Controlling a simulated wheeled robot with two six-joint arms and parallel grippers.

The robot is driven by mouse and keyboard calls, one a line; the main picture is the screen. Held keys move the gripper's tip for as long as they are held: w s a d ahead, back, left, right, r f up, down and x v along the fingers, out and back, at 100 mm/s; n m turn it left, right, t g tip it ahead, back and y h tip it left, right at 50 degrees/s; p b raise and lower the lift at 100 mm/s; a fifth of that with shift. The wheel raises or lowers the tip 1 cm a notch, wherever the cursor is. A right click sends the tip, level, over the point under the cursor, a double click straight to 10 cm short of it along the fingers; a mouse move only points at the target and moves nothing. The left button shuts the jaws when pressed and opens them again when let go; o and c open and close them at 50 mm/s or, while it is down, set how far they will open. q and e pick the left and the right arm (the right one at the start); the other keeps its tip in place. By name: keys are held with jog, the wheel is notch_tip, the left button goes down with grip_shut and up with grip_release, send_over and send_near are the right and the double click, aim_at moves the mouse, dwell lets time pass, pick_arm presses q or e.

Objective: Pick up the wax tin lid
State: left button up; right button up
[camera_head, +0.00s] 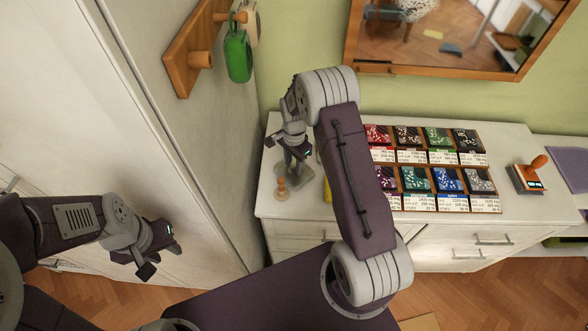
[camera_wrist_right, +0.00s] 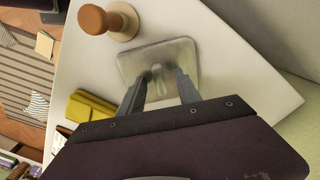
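The wax tin lid looks like a square, dull metal plate with rounded corners and a small upright knob. It lies on the white dresser top in the head view (camera_head: 293,177) and in the right wrist view (camera_wrist_right: 184,57). My right gripper (camera_head: 296,155) points down over it; in the right wrist view its two fingers (camera_wrist_right: 161,85) are spread, with the knob showing between them. I cannot tell whether they touch it. My left gripper (camera_head: 157,250) is far to the left, its fingers apart and empty.
A wooden-handled piece with a pale base (camera_wrist_right: 122,22) stands close beside the lid. A yellow block (camera_wrist_right: 90,107) lies nearby. A rack of colored packets (camera_head: 432,166) fills the dresser's middle. A stamp-like device (camera_head: 527,178) sits further right. The wall closes the back.

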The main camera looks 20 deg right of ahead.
jog(key=shift+r, duration=0.1)
grip_shut()
dwell(1.2)
